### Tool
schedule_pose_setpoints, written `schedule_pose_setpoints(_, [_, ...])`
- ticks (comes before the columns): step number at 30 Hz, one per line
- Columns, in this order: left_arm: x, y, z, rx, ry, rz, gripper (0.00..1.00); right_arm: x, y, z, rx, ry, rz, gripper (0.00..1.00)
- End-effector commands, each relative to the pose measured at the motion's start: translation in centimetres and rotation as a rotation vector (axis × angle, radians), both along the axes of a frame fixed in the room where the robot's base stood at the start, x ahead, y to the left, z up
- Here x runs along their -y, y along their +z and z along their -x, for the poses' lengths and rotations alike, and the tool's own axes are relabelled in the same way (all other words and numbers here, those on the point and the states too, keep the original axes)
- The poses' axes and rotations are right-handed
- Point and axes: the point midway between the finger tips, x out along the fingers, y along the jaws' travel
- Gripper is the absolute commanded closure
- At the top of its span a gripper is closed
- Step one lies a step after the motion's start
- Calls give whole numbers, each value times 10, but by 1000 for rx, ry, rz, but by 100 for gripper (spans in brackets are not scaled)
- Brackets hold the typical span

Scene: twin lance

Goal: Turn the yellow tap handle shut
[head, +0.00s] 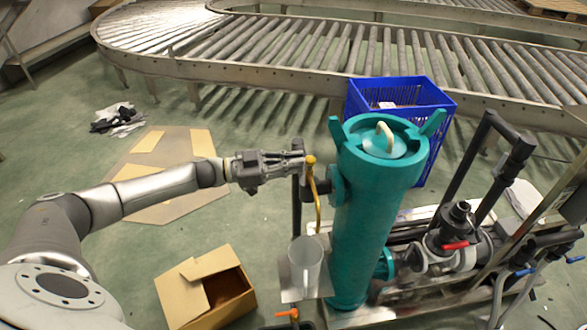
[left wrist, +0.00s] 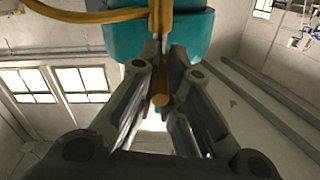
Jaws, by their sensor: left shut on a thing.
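The yellow tap handle (head: 311,161) is at the left side of the tall teal cylinder (head: 365,220), above a curved yellow spout (head: 318,208). My left gripper (head: 302,162) reaches in from the left and is shut on the handle. In the left wrist view the fingertips (left wrist: 165,72) close on the yellow handle (left wrist: 160,99), with the teal body (left wrist: 115,42) behind. A clear grey jug (head: 305,262) stands on a small metal shelf (head: 290,294) below the spout. Whether water runs cannot be told. My right gripper is not in view.
An open cardboard box (head: 190,302) lies on the floor below my left arm. A blue crate (head: 440,105) stands behind the cylinder. Pipes with a red valve handle (head: 455,246) fill the right. A roller conveyor (head: 300,80) crosses the back.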

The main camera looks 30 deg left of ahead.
Motion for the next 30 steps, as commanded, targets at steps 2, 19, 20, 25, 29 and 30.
schedule_pose_setpoints(2, [-1, -3, -2, 1, -24, -3, 100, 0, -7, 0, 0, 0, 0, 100])
schedule_pose_setpoints(19, [-2, -2, -1, -6, -45, -4, 72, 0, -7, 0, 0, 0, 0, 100])
schedule_pose_setpoints(20, [-2, -2, -1, -6, -45, -4, 70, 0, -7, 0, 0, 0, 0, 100])
schedule_pose_setpoints(25, [-1, -2, -1, -6, -46, -3, 67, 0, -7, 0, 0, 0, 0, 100])
schedule_pose_setpoints(29, [-2, -1, -1, -5, -45, -3, 67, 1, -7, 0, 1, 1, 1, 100])
schedule_pose_setpoints(30, [-2, -1, -1, -5, -45, -3, 67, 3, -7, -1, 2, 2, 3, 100])
